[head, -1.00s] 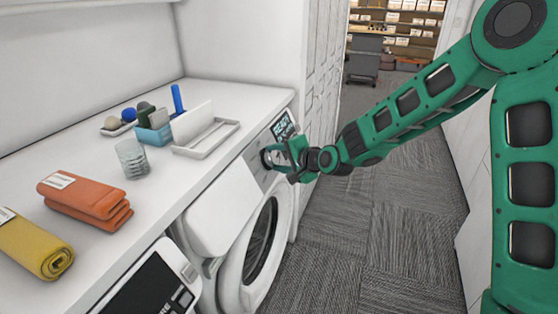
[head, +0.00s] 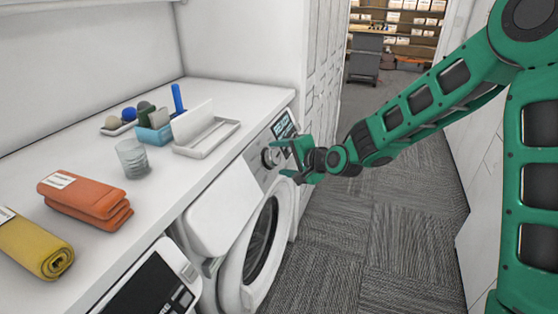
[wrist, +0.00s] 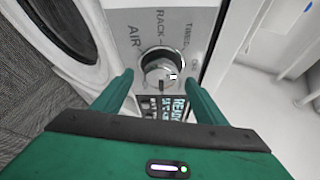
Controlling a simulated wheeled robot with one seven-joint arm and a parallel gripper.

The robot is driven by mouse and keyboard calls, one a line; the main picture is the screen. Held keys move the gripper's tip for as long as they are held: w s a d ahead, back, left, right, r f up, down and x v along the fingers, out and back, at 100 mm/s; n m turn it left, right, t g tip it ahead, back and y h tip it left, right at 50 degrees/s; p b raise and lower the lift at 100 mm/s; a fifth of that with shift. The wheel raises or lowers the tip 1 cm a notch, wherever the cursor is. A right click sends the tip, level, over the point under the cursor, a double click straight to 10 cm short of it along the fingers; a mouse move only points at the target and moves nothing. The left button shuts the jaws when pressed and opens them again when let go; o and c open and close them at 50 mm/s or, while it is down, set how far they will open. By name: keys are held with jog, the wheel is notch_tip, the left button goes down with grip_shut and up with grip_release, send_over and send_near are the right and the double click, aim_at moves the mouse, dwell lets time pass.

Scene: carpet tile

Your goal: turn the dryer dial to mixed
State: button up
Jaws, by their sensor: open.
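The dryer (head: 246,262) is a white front-loader with a round door under the counter. Its silver dial (head: 271,157) is on the slanted panel and also shows in the wrist view (wrist: 157,68). Labels reading AIR, RACK and TIMED curve around it; other lettering is partly hidden, and I cannot read "mixed". A dark line shows on the dial's side toward the display (wrist: 175,108), but I cannot tell which setting it marks. My green gripper (head: 284,158) is open and empty just off the panel. In the wrist view its fingers (wrist: 157,75) lie either side of the dial, apart from it.
The counter above holds a white tray (head: 229,127), a blue box (head: 153,136), a glass (head: 131,158), an orange folded towel (head: 85,196) and a yellow rolled towel (head: 35,246). A white panel (head: 212,205) juts out left of the dryer door. The carpeted aisle right of the machine is clear.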

jog(key=v, duration=0.8)
jog(key=shift+s+d, duration=0.2)
jog(key=shift+s, duration=0.05)
